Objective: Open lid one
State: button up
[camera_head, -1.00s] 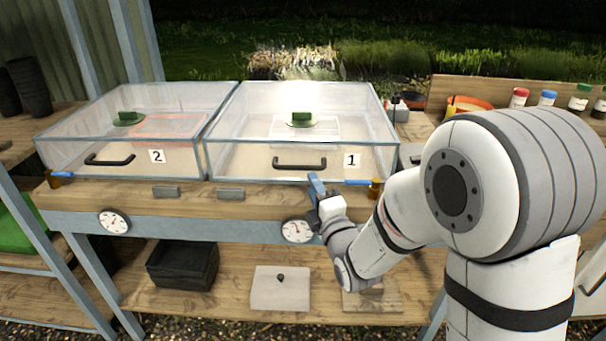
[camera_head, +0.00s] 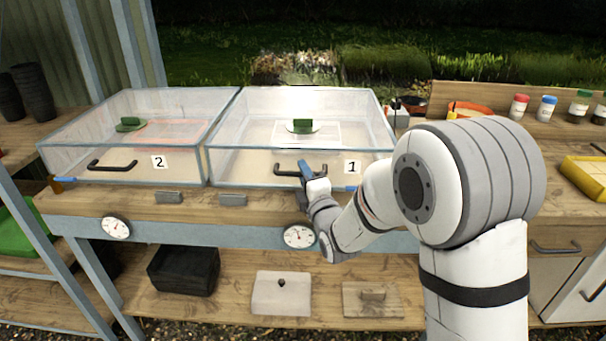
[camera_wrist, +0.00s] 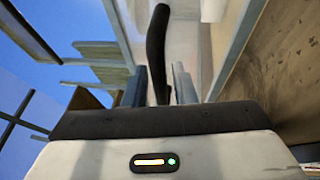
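Lid one is the clear cover marked 1 (camera_head: 352,167), on the right of two clear boxes, and it sits closed. Its dark bar handle (camera_head: 286,174) is on the front face. My gripper (camera_head: 306,170) is at the right part of this handle. In the wrist view the black handle (camera_wrist: 157,50) stands between my two fingers (camera_wrist: 157,85), with a gap on both sides. The gripper is open around the handle.
A second closed clear box marked 2 (camera_head: 158,162) is to the left. A blue piece (camera_head: 345,188) lies at box one's front right edge, partly behind my arm. Dials sit on the front rail (camera_head: 200,232). A black crate (camera_head: 184,268) is on the shelf below.

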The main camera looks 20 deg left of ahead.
grip_shut()
